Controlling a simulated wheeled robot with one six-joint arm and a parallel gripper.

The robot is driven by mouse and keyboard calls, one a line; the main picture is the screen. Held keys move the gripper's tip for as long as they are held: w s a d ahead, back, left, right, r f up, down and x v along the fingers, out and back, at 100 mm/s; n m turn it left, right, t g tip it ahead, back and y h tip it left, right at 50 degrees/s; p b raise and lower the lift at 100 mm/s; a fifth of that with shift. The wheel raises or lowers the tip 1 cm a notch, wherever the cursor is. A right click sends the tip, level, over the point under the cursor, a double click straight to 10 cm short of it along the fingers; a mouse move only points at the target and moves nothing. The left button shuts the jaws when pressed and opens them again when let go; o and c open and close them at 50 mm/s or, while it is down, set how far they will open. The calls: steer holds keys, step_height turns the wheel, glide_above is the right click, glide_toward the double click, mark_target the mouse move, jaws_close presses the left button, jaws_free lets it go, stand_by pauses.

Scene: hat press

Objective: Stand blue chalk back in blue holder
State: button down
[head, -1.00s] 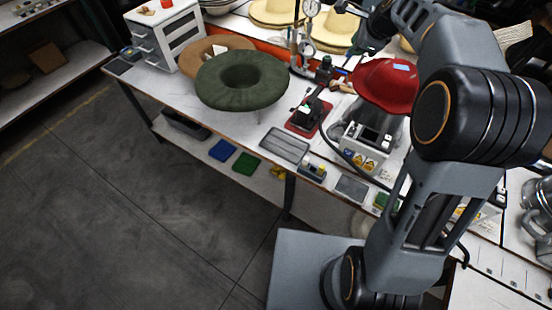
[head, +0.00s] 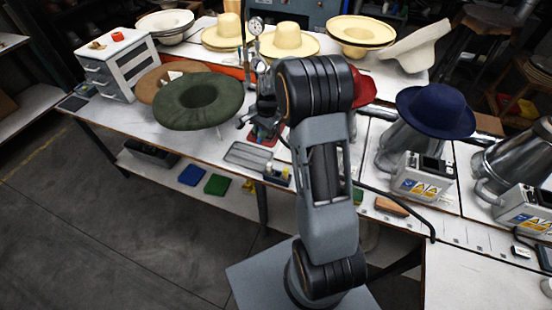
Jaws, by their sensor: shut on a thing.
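My gripper (head: 243,121) is partly visible above the bench, left of my large dark wrist joint, close to the red-based stand. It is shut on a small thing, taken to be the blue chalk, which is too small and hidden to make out. A small holder block (head: 277,173) with yellow and bluish parts sits at the bench's front edge, right of the grey tray, below and right of my gripper. I cannot tell which part of it is the blue holder.
A green hat brim form (head: 198,101) lies left of my gripper. A grey tray (head: 247,156) lies at the front edge. A navy hat (head: 436,110) on a metal steamer stands right of my arm. A brown brush (head: 391,206) lies near the right front edge.

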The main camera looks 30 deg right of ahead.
steer(key=s+d+f+n+h+b, duration=0.1)
steer(key=s+f, duration=0.2)
steer(key=f, duration=0.3)
steer(key=s+d+f+n+g+b, duration=0.1)
steer(key=s+f+n+b, duration=0.1)
steer(key=s+f, duration=0.2)
steer(key=shift+d+f+h, duration=0.35)
steer(key=shift+f+h, duration=0.05)
steer(key=shift+f, duration=0.9)
steer(key=shift+s+f+b, duration=0.1)
steer(key=shift+f+b, duration=1.3)
steer(key=shift+b, duration=0.1)
stand_by(0.4)
steer(key=c, duration=0.9)
jaws_free()
steer(key=shift+r, duration=0.1)
step_height(320, 180, up, 7)
steer(key=p, duration=0.5)
steer(key=shift+r, duration=0.2)
steer(key=shift+n, duration=0.3)
